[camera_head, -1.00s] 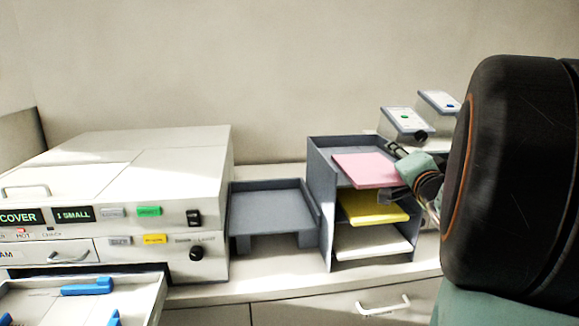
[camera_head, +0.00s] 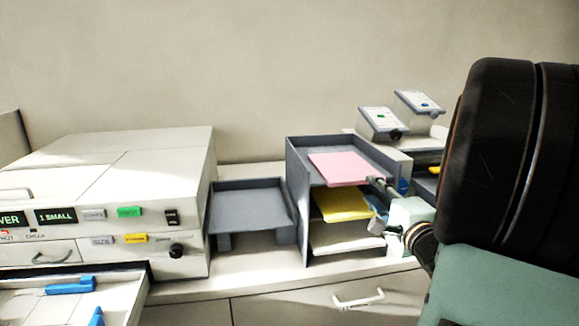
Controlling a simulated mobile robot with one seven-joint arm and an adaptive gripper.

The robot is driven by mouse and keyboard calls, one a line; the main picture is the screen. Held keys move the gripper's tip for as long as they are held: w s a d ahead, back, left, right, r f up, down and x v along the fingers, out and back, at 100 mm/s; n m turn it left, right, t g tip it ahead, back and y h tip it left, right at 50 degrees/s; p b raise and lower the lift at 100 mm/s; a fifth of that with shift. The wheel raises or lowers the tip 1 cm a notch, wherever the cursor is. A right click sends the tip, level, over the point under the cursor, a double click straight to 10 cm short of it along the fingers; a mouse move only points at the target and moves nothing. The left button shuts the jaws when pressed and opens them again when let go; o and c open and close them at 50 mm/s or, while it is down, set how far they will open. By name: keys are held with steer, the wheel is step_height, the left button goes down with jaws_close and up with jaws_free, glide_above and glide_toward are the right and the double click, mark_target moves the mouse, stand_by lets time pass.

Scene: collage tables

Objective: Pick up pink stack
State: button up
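The pink stack (camera_head: 338,168) is a thin flat sheet pile on the top level of the grey tiered tray (camera_head: 297,205), its front edge sticking out. My gripper (camera_head: 376,205) is at the right front of the tray, with one finger near the pink stack's right front corner and the other lower, near the yellow stack's level. The fingers are apart and nothing shows held between them. Whether the upper finger touches the pink stack cannot be told.
A yellow stack (camera_head: 342,203) and a white stack (camera_head: 345,237) lie on the lower levels. A low empty grey tray (camera_head: 250,207) stands to the left, beside a large white machine (camera_head: 105,200) with an open drawer. Two small devices (camera_head: 382,122) stand behind right. My dark arm blocks the right side.

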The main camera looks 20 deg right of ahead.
mark_target(363, 182)
steer(key=x, duration=0.7)
steer(key=shift+w+a+r, duration=0.1)
steer(key=shift+a, duration=0.15)
jaws_close()
